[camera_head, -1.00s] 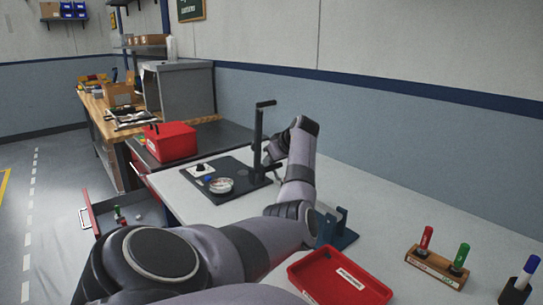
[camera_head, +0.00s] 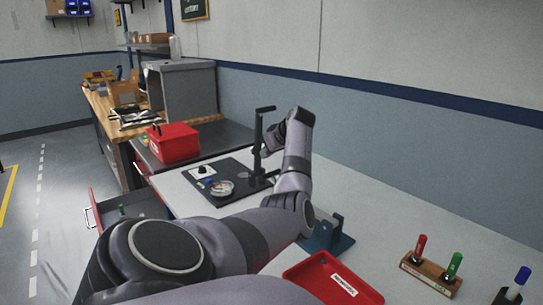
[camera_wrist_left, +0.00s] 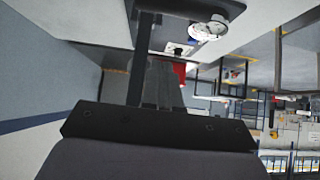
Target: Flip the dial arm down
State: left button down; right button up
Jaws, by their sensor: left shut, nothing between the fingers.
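A black stand (camera_head: 258,155) rises from a dark base plate (camera_head: 237,171). Its dial arm (camera_head: 265,109) sticks out from the top of the post, about level. A round pale metal part (camera_head: 222,187) sits on the plate and shows in the left wrist view (camera_wrist_left: 207,31). My left gripper (camera_head: 266,152) is low beside the post on its right side, partly hidden by my wrist. In the left wrist view its fingers (camera_wrist_left: 160,83) are shut and empty, close beside a dark upright bar; I cannot tell whether they touch it. My right gripper is out of view.
A white plate with a black knob (camera_head: 203,171) is on the base plate. A blue bracket (camera_head: 328,236), a red tray (camera_head: 310,272) and a marker holder (camera_head: 432,279) stand nearer. A red box (camera_head: 174,143) is behind left. An open drawer (camera_head: 112,211) juts out at left.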

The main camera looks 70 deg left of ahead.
pick_arm(q)
notch_tip(320, 180, up, 9)
jog(key=a, duration=0.1)
jog(key=shift+s+a+r, duration=0.15)
jog(key=shift+s+a, duration=0.15)
jog(key=shift+a, duration=0.1)
dwell(0.3)
